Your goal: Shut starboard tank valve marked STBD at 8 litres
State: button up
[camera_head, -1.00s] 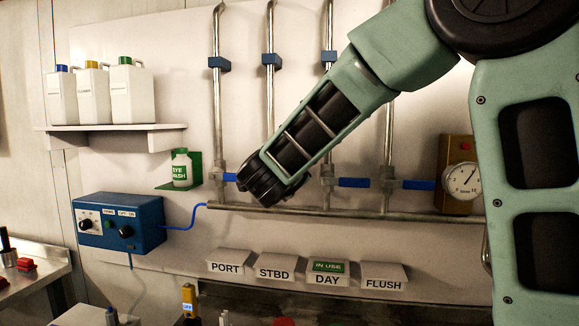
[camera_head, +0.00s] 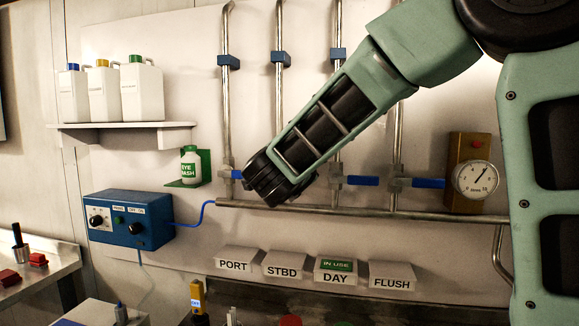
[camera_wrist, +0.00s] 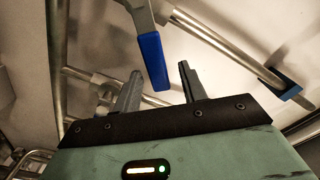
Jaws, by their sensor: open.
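The STBD sign (camera_head: 283,265) stands below the second pipe (camera_head: 279,110) on the wall. The end of my arm covers that pipe's valve in the head view, and my fingers are hidden there. In the wrist view my gripper (camera_wrist: 160,70) is open. A blue valve handle (camera_wrist: 152,60) reaches down between its two fingers, with gaps visible on both sides. It appears to be the starboard handle, but its label is not in that view. The round gauge (camera_head: 475,178) at the right has its needle pointing up and right; its figures are too small to read surely.
Other blue handles are on the PORT (camera_head: 237,174), DAY (camera_head: 363,181) and FLUSH (camera_head: 428,183) pipes. A horizontal pipe (camera_head: 320,209) runs below the valves. A blue control box (camera_head: 130,220), eye wash bottle (camera_head: 188,166) and shelf (camera_head: 125,126) are at left.

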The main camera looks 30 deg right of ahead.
jog(key=b+v, duration=0.3)
jog(key=v, duration=1.3)
